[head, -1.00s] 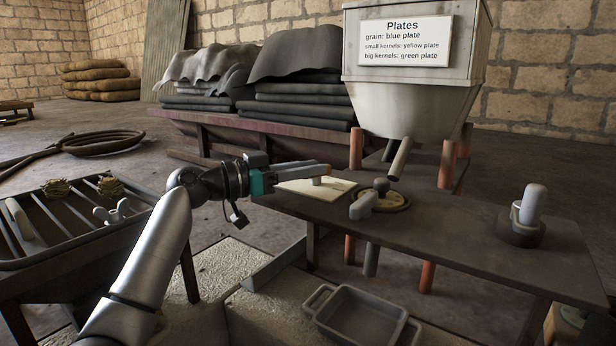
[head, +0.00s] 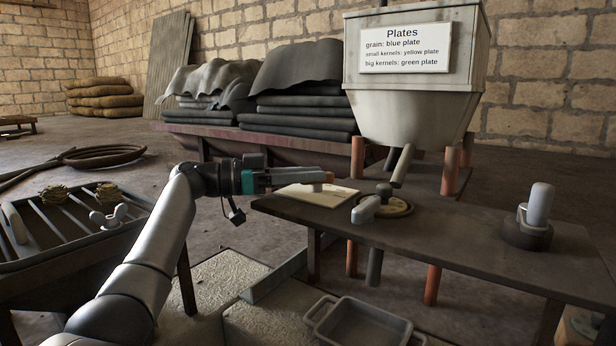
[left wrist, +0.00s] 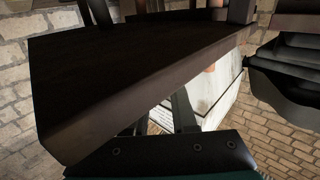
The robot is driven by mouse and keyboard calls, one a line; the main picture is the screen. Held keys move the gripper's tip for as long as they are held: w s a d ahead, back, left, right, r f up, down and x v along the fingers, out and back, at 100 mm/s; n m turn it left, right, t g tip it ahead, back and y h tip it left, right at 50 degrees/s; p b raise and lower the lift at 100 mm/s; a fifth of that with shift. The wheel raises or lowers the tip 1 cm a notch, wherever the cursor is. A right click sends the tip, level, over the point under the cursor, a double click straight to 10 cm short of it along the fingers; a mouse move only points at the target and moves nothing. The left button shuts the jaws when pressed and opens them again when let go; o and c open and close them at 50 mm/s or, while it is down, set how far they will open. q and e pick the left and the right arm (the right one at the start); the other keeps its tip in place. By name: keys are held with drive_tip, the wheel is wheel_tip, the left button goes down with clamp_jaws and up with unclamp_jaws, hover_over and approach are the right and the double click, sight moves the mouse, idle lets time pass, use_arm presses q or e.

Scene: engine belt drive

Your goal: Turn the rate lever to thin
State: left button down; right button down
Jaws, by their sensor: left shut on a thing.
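My left gripper (head: 302,174) reaches in from the left over the near-left end of the dark table. It is shut on the rate lever (head: 327,176), a brownish bar lying nearly level in the picture. A short grey post (head: 317,187) stands under the bar. A pale plate (head: 292,195) with faint marks lies below on the table; its marks are too small to read. In the left wrist view a large dark surface hides the grip. My right gripper is in neither view.
On the dark table (head: 440,236), a round dial with a grey handle (head: 368,208) stands right of the plate. A grey upright knob (head: 538,207) is farther right. The hopper (head: 415,105) stands behind. A slatted rack (head: 70,225) is at left, an empty tray (head: 365,328) below.

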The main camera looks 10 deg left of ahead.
use_arm(q)
drive_tip(key=shift+g, duration=0.3)
drive_tip(key=c, duration=0.7)
unclamp_jaws()
drive_tip(key=shift+r, duration=0.1)
drive_tip(key=shift+r, duration=0.25)
wheel_tip(320, 180, up, 4)
drive_tip(key=shift+f+p, duration=0.25)
drive_tip(key=shift+p, duration=0.55)
drive_tip(key=shift+r+p, duration=3.15)
drive_tip(key=shift+r, duration=4.75)
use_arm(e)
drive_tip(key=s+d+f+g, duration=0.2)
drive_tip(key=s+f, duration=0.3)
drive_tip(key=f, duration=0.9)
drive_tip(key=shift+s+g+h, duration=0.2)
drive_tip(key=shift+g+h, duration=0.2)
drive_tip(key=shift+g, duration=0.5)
